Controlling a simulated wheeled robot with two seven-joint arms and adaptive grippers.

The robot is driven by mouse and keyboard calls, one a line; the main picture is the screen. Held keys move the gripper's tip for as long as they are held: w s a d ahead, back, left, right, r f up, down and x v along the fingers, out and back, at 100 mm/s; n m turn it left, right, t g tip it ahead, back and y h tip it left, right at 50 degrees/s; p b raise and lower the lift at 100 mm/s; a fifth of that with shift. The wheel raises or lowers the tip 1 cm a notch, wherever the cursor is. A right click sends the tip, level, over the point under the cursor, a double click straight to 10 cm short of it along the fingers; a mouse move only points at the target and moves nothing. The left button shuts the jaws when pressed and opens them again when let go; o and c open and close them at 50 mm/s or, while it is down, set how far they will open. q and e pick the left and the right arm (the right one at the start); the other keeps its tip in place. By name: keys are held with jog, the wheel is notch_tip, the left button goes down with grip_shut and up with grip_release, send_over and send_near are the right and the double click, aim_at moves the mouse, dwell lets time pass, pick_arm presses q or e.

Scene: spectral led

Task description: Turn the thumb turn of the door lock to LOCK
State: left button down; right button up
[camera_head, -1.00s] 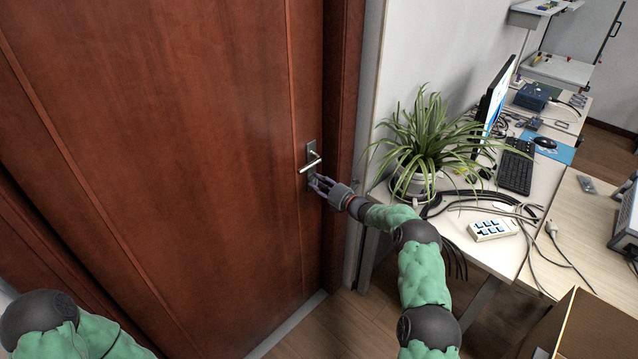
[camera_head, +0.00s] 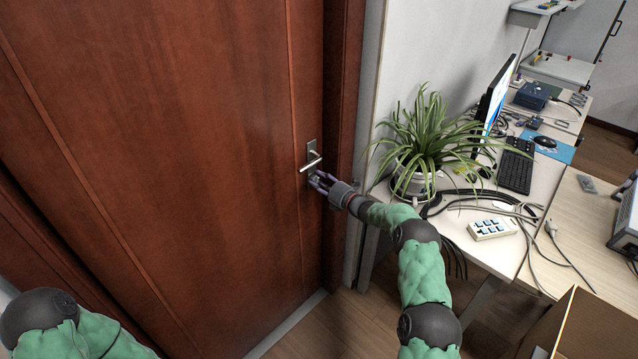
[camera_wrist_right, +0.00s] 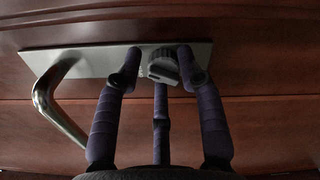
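The door (camera_head: 190,150) is dark reddish wood and stands closed. Its silver lock plate (camera_head: 311,149) carries a lever handle (camera_head: 311,162) in the head view; the handle is at the left in the wrist view (camera_wrist_right: 52,100). The small grey thumb turn (camera_wrist_right: 163,66) is on the plate (camera_wrist_right: 90,62) to the right of the handle in the wrist view. My right gripper (camera_head: 318,181) is just below the handle, its purple fingers spread around the thumb turn. The right finger is close to the knob or touching it; the left finger is apart. My left gripper is out of view.
The door frame (camera_head: 347,90) and a wall are right of the lock. A potted plant (camera_head: 425,150) stands on a white desk (camera_head: 455,228) beside my right arm, with cables and a keyboard (camera_head: 516,165). A cardboard box (camera_head: 585,330) is at the lower right.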

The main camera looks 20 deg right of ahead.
jog(key=shift+o, duration=0.6)
jog(key=shift+w+d+r, duration=0.1)
jog(key=shift+d+r, duration=0.15)
jog(key=shift+r, duration=0.05)
jog(key=shift+a+f, duration=0.15)
jog(key=shift+f, duration=0.1)
jog(key=v, duration=1.2)
